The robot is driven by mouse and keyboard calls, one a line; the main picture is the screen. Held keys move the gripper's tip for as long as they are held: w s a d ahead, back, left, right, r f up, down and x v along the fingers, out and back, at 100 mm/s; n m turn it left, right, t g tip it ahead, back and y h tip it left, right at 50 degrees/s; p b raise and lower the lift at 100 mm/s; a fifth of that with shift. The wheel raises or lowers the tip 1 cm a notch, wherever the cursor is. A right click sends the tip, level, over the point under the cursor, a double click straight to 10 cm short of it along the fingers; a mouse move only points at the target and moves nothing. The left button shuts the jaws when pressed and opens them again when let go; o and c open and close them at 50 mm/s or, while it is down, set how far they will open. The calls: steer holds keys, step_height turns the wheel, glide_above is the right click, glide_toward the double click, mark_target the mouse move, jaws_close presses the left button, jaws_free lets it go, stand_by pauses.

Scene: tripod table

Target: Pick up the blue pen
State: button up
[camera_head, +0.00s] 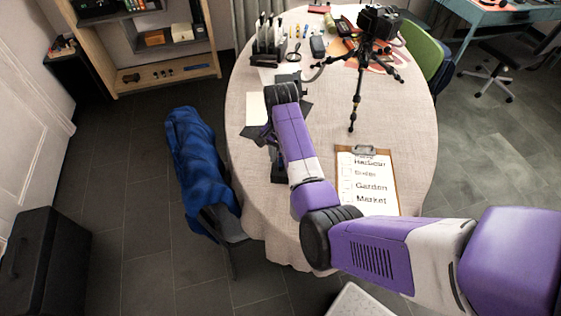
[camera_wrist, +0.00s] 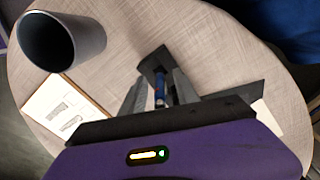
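The blue pen (camera_wrist: 159,90) shows in the wrist view as a narrow blue strip between my two fingers. It lies over or against a small dark piece (camera_wrist: 154,60) on the table. My gripper (camera_wrist: 158,84) has its fingers apart, one on each side of the pen, with a gap showing around it. I cannot tell the exact height of the fingertips above the table. In the head view my arm reaches over the left part of the table, and the pen is hidden there.
A grey cup (camera_wrist: 88,38) stands near the gripper in the wrist view. A clipboard (camera_head: 366,183) lies right of my arm. A tripod (camera_head: 356,100) stands farther back on the cloth-covered table (camera_head: 330,110). A chair with a blue jacket (camera_head: 198,160) is at the left edge.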

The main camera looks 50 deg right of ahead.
jaws_close()
steer(key=shift+r, duration=0.15)
